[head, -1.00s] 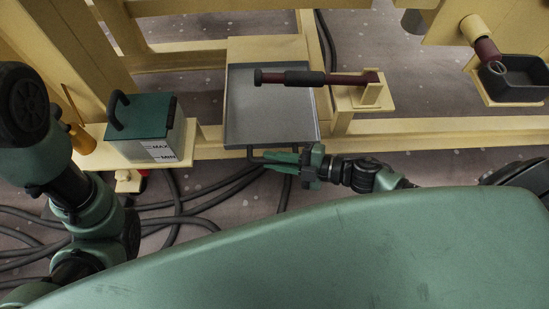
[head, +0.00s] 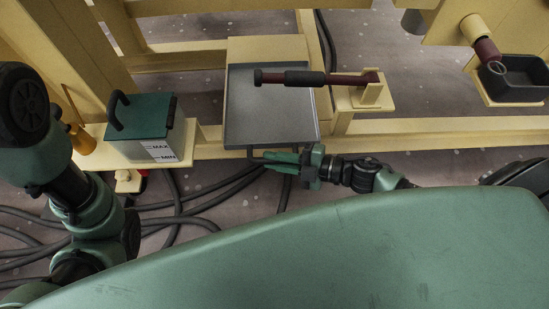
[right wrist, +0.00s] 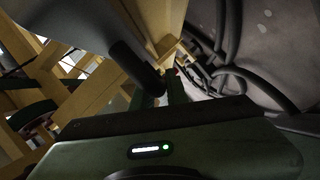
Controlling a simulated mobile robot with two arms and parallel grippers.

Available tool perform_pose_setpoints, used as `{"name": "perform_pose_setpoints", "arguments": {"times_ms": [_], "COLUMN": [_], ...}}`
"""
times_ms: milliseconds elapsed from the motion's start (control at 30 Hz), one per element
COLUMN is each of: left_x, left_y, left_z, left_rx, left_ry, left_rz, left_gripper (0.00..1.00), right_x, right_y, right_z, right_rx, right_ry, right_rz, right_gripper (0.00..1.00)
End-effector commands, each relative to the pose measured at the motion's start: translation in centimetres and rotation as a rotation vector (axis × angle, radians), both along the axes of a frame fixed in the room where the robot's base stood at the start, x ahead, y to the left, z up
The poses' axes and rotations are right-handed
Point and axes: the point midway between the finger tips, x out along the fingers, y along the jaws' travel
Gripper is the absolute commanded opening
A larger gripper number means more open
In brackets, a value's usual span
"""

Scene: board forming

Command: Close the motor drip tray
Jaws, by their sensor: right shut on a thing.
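The motor drip tray (head: 268,118) is a flat grey metal tray on the yellow frame in the middle of the head view. Its dark handle (head: 254,155) is at its front edge. My right gripper (head: 272,157) is at that front edge, shut on the handle; its fingers partly cover the handle. In the right wrist view a dark bar (right wrist: 135,66) runs down to the gripper's fingers (right wrist: 172,95), which are mostly in shadow. My left arm shows at the left of the head view, but I do not see its fingertips.
A bar with a black grip (head: 305,78) crosses above the tray. A green-lidded box (head: 140,118) with MAX and MIN marks stands left of the tray. A black bin (head: 515,82) is at the far right. Black cables (head: 205,208) lie on the floor in front.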

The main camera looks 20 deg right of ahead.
Motion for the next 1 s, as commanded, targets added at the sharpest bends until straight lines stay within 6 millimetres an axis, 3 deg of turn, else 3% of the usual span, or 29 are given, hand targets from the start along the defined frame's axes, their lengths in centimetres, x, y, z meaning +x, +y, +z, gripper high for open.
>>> {"name": "perform_pose_setpoints", "arguments": {"times_ms": [333,633,967,1000], "left_x": [0.0,0.3,0.5,0.5], "left_y": [0.0,0.1,0.1,0.1], "left_z": [0.0,0.0,-0.2,-0.2], "left_rx": [-0.001,-0.003,-0.003,-0.002], "left_ry": [0.001,0.011,0.018,0.016], "left_rz": [0.000,-0.001,-0.001,-0.001], "left_gripper": [0.36,0.36,0.36,0.36], "right_x": [0.1,4.2,4.7,4.8], "right_y": [-0.1,-1.2,-1.5,-1.5], "right_z": [0.0,0.0,-0.1,0.0], "right_rx": [-0.001,-0.002,-0.004,-0.004], "right_ry": [0.001,-0.001,-0.001,-0.002], "right_rz": [0.001,0.000,-0.006,-0.006], "right_gripper": [0.00,0.00,0.00,0.23]}}
